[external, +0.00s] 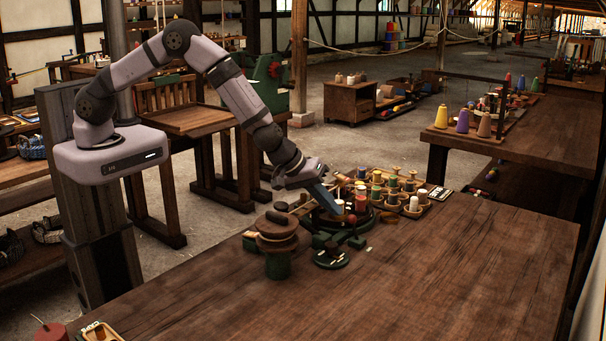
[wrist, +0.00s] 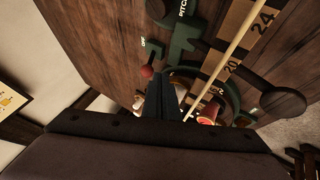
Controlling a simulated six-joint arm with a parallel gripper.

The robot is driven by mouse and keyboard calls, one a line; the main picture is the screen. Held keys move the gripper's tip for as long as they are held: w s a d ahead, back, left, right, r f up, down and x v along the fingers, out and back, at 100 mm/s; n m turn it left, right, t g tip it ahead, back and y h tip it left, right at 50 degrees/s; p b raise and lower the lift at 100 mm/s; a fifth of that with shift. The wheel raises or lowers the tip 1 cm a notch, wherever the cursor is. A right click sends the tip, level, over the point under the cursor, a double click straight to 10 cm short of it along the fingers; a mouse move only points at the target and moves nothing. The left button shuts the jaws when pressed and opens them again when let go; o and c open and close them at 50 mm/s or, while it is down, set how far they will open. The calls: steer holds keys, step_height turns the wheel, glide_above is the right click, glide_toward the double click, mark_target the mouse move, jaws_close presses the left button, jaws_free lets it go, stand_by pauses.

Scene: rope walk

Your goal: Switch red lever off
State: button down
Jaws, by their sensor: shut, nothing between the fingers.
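The red lever's round red knob (wrist: 147,71) shows in the wrist view, just left of my fingertips, close to a white OFF label. Its stem is hard to make out. My gripper (wrist: 171,82) is shut and empty, and its dark fingers point toward a green metal fitting. Whether the fingers touch the knob cannot be told.
A tray of spools (external: 415,207) stands right of my gripper.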

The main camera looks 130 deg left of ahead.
mark_target(354, 228)
steer(key=shift+x, duration=1.15)
steer(key=shift+w+r+p, duration=0.1)
steer(key=shift+p, duration=0.35)
steer(key=w+r+p, duration=0.1)
steer(key=p, duration=0.3)
steer(key=shift+r, duration=0.15)
steer(key=w+p, duration=0.5)
steer(key=p, duration=0.1)
steer(key=shift+w+r, duration=0.1)
steer(key=shift+r, duration=0.1)
